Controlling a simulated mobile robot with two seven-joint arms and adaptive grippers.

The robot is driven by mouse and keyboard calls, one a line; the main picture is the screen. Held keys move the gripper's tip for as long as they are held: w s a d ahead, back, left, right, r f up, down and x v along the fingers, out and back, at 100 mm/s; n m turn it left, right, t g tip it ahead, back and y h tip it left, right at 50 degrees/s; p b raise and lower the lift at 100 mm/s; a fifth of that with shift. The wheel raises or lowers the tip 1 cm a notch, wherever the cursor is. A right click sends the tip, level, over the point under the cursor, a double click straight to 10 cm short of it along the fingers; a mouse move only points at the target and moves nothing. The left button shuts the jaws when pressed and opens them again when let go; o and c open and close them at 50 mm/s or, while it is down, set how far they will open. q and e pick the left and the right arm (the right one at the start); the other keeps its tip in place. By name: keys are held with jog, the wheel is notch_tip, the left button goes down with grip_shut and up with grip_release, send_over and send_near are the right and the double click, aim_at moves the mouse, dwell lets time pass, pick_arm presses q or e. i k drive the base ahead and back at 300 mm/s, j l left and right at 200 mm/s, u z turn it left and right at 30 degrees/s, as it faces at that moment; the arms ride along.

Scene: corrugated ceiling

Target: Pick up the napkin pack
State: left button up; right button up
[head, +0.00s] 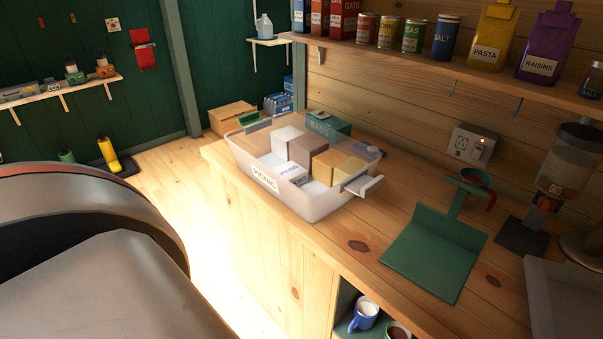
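A translucent white bin (318,205) with a label on its front stands on the wooden counter (375,240). Several packs sit in it: a white block (284,138), a grey-brown block (306,150), a yellow-tan block (338,166) and a small pale pack with dark print (294,178) near the front wall. I cannot read which is the napkin pack; the white block or the printed pack could be it. Neither of my grippers shows in the head view.
A green stand (435,250) and an oats dispenser (560,165) stand right of the bin. A green box (328,127) is behind it. A shelf (450,70) with tins and bags runs above. Mugs (364,315) sit below the counter. Bare counter lies in front of the stand.

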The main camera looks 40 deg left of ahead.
aim_at(294, 172)
jog(key=j+z, duration=0.2)
jog(key=j, duration=0.25)
jog(key=k+j+z, duration=0.25)
jog(key=j, duration=0.2)
jog(key=k+j, duration=0.1)
jog(key=j, duration=0.3)
jog(key=k+j+z, duration=0.1)
jog(key=j, duration=0.25)
jog(key=k+j, duration=0.1)
jog(key=j, duration=0.3)
jog(key=k+j+z, duration=0.1)
jog(key=j, duration=0.25)
jog(key=k+j, duration=0.1)
jog(key=j, duration=0.3)
